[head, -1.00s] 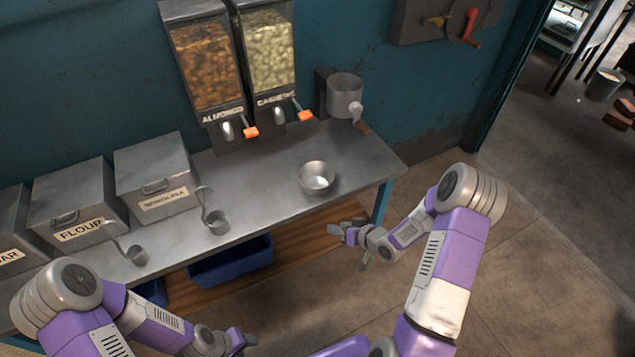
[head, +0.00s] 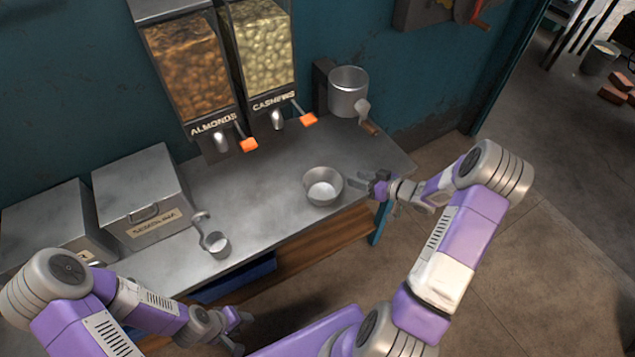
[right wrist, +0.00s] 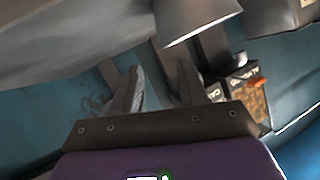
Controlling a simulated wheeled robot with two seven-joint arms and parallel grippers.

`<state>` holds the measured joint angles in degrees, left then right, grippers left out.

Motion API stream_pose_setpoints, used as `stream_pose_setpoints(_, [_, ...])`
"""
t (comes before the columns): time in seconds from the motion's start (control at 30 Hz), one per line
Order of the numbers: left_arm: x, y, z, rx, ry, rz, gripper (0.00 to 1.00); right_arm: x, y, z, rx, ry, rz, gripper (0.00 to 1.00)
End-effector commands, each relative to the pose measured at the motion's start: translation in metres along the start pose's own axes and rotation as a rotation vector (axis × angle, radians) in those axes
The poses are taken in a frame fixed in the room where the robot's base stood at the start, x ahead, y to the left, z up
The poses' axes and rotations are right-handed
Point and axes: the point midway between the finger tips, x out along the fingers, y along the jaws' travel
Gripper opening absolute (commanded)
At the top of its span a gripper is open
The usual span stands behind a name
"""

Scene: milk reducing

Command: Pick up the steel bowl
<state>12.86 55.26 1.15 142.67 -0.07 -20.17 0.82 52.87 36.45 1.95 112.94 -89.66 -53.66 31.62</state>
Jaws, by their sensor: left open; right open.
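The steel bowl (head: 323,187) stands upright on the metal counter (head: 270,225), near its front right end in the head view. In the right wrist view, the bowl (right wrist: 195,18) shows upside down at the top edge, partly cut off, beyond the open fingers (right wrist: 160,80). My left gripper (head: 236,325) is open and empty, low in front of the counter.
Almond (head: 190,70) and cashew (head: 262,55) dispensers hang behind the counter. A wall-mounted metal pot with a crank (head: 348,92) is behind the bowl. A small ladle (head: 216,243) and a semolina bin (head: 140,195) stand to the left.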

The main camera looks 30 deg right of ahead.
Motion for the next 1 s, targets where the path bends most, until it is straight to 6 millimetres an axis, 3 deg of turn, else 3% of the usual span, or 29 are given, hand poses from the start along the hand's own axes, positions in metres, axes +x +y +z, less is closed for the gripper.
stream_pose_setpoints(0.1, [0.009, -0.004, 0.0, -0.001, -0.002, 0.0, 0.43, 0.025, 0.0, 0.003, -0.001, 0.0, -0.003, 0.43])
stream_pose_setpoints(0.23, [0.014, -0.006, 0.0, -0.001, -0.001, 0.0, 0.43, 0.043, 0.0, 0.002, -0.001, -0.001, -0.001, 0.43])
stream_pose_setpoints(0.53, [0.021, -0.008, -0.001, -0.001, -0.001, 0.0, 0.43, 0.063, -0.002, 0.002, 0.0, 0.0, 0.0, 0.43])
stream_pose_setpoints(0.8, [0.035, -0.013, -0.001, 0.0, -0.001, 0.0, 0.43, 0.102, -0.004, 0.001, 0.0, 0.001, 0.0, 0.43])
stream_pose_setpoints(1.0, [0.035, -0.013, -0.001, 0.0, -0.001, 0.0, 0.43, 0.104, -0.004, -0.001, 0.001, -0.001, 0.002, 0.43])
